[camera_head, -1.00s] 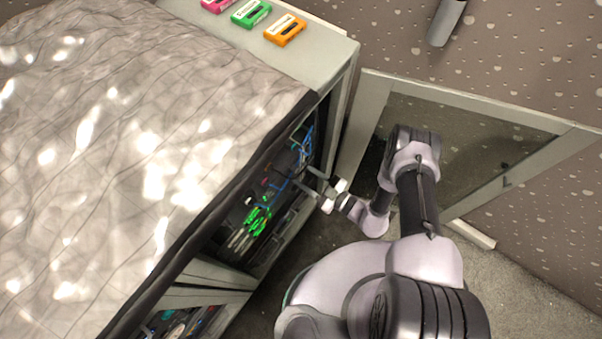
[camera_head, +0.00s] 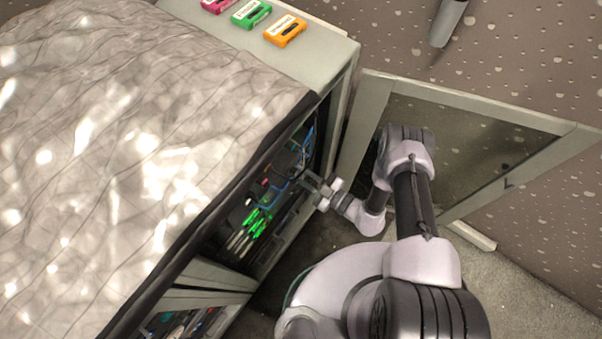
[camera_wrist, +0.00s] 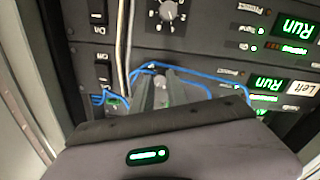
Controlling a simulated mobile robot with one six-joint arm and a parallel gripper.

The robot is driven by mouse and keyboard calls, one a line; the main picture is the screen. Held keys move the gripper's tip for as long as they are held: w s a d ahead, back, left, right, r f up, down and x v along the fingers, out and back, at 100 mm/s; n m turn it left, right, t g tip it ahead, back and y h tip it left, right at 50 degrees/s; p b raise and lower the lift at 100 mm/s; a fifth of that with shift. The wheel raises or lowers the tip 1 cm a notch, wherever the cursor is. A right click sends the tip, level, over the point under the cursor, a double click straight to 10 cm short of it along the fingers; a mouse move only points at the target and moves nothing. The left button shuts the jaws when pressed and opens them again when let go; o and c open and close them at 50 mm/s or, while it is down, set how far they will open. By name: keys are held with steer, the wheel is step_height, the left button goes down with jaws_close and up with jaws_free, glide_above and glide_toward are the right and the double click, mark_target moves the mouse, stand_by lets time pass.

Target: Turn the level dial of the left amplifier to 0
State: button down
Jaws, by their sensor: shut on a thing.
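The left amplifier (camera_wrist: 222,100) is a dark panel in the rack. In the head view my gripper (camera_head: 303,181) reaches into the open rack, and the dial cannot be made out there.
Another amplifier with a numbered dial (camera_wrist: 168,12) shows above in the wrist view. Blue cables (camera_wrist: 200,76) loop close around my fingers, and pale cables (camera_wrist: 125,45) run beside them. The open rack door (camera_head: 470,150) stands behind my arm. Coloured cassettes (camera_head: 285,30) lie on top.

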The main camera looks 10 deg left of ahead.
steer(key=shift+n, duration=15.9)
steer(key=shift+p, duration=0.3)
steer(key=c, duration=1.3)
jaws_free()
